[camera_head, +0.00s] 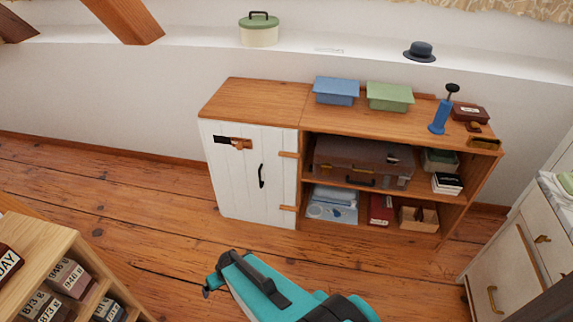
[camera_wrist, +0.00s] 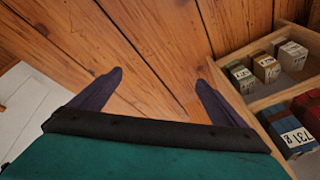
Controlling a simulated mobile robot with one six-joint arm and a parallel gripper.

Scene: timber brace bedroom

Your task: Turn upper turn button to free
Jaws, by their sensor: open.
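A white plank door (camera_head: 236,190) closes the left part of a low wooden cabinet (camera_head: 262,93). Near the door's top left is a small brown wooden piece, seemingly the upper turn button (camera_head: 241,143), lying about level beside a dark plate (camera_head: 221,139). Its exact angle is too small to tell. I make out no second turn button. A black handle (camera_head: 261,176) stands upright on the door. My gripper is open and empty in the wrist view (camera_wrist: 158,88), its dark fingers apart over bare floor. In the head view it is low in front of the cabinet, away from the door.
Open shelves right of the door hold a brown case (camera_head: 355,160). Boxes (camera_head: 336,90) and a blue bottle-like object (camera_head: 440,118) stand on top. A shelf unit with labelled boxes (camera_head: 40,245) is at lower left, a white drawer cabinet (camera_head: 510,255) at right. Plank floor (camera_head: 150,210) is clear.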

